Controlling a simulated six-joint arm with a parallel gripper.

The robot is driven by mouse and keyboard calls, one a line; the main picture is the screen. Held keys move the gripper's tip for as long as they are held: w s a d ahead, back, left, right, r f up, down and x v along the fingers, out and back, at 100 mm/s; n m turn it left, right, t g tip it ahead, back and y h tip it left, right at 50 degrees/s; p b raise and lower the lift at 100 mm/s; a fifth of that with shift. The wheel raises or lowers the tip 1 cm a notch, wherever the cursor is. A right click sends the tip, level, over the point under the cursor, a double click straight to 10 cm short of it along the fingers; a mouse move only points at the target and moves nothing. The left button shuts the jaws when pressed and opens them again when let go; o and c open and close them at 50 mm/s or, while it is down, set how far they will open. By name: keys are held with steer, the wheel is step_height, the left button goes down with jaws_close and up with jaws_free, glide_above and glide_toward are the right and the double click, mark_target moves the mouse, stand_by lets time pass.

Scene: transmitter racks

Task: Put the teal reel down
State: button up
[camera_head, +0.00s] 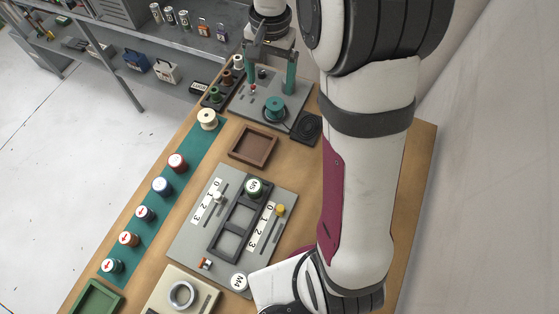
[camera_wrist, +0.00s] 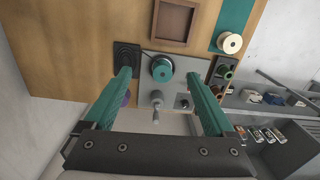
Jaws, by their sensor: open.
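The teal reel (camera_head: 275,105) sits on a dark round base on a grey plate (camera_head: 254,112) at the far end of the bench. In the wrist view the reel (camera_wrist: 162,69) shows from above, with a dark ring partly around it. My gripper (camera_head: 270,80) is open and empty, its teal fingers spread apart. In the wrist view the reel appears in the gap between the fingertips (camera_wrist: 160,74), with clear space on both sides. I cannot tell the exact height of the fingertips above the plate.
A black square pad (camera_head: 306,127) and a brown tray (camera_head: 254,146) stand near the grey plate. A cream reel (camera_head: 207,118) and several labelled reels line a green strip (camera_head: 190,165) at the left. A small lever (camera_wrist: 156,114) rises from the plate. A slotted panel (camera_head: 198,235) lies nearer.

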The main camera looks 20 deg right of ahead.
steer(key=s+a+r+n, duration=0.1)
steer(key=s+a, duration=0.3)
steer(key=s, duration=0.9)
steer(key=s+a+r+n+y, duration=0.1)
steer(key=s+a, duration=0.2)
steer(key=s, duration=1)
steer(key=shift+a+n, duration=0.4)
